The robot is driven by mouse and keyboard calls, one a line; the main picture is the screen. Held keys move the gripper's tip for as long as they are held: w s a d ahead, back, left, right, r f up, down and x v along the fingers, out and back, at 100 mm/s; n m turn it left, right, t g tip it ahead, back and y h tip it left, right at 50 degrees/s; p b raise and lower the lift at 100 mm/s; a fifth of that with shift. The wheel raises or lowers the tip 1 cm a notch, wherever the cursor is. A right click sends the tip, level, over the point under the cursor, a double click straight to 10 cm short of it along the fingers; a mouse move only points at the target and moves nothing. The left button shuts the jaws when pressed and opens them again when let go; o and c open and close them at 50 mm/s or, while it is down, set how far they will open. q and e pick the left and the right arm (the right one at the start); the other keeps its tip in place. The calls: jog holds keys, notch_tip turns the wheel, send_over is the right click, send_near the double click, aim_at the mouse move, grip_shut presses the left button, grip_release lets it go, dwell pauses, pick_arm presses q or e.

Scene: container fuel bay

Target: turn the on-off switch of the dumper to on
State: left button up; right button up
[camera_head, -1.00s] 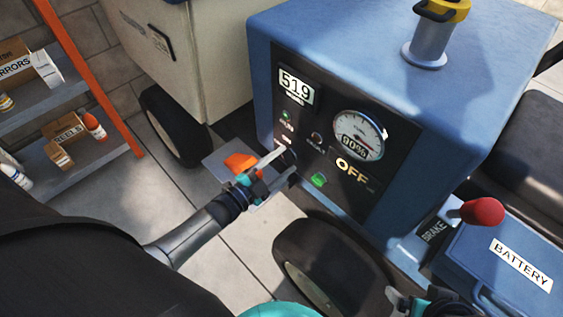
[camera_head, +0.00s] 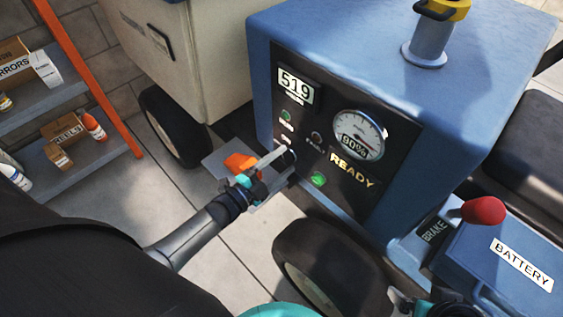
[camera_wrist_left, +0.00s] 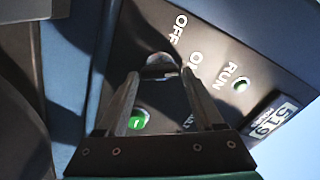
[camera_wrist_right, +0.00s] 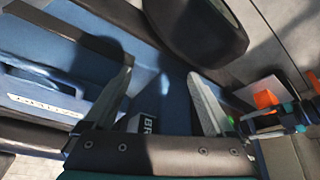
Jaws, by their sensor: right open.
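The blue dumper (camera_head: 400,75) has a black control panel (camera_head: 375,195) on its side. Its display (camera_head: 352,171) reads READY. The on-off switch is a dark round knob (camera_wrist_left: 160,66) with OFF and another, partly hidden label beside it in the left wrist view. My left gripper (camera_head: 288,163) reaches the panel's lower left edge. My right gripper (camera_wrist_right: 160,78) is open and empty, low near the battery box and brake lever.
A green button (camera_head: 318,180) and a gauge (camera_head: 360,136) reading 90% are close to the left gripper. A red-knobbed brake lever (camera_head: 482,211) and battery box (camera_head: 500,260) are at the right. A wheel (camera_head: 325,265) is below the panel. Shelves (camera_head: 75,165) stand at left.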

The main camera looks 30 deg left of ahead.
pick_arm(q)
jog(key=o, duration=0.3)
pick_arm(e)
jog(key=shift+f, duration=0.1)
pick_arm(q)
jog(key=shift+s+a, duration=0.15)
jog(key=shift+s, duration=0.3)
jog(key=p+v, duration=0.3)
jog(key=v, duration=1.1)
jog(key=shift+s+a, duration=0.15)
jog(key=shift+s, duration=0.05)
pick_arm(e)
notch_tip(320, 180, down, 7)
jog(key=g, duration=0.1)
jog(key=shift+s, duration=0.25)
pick_arm(q)
jog(key=shift+w, duration=0.15)
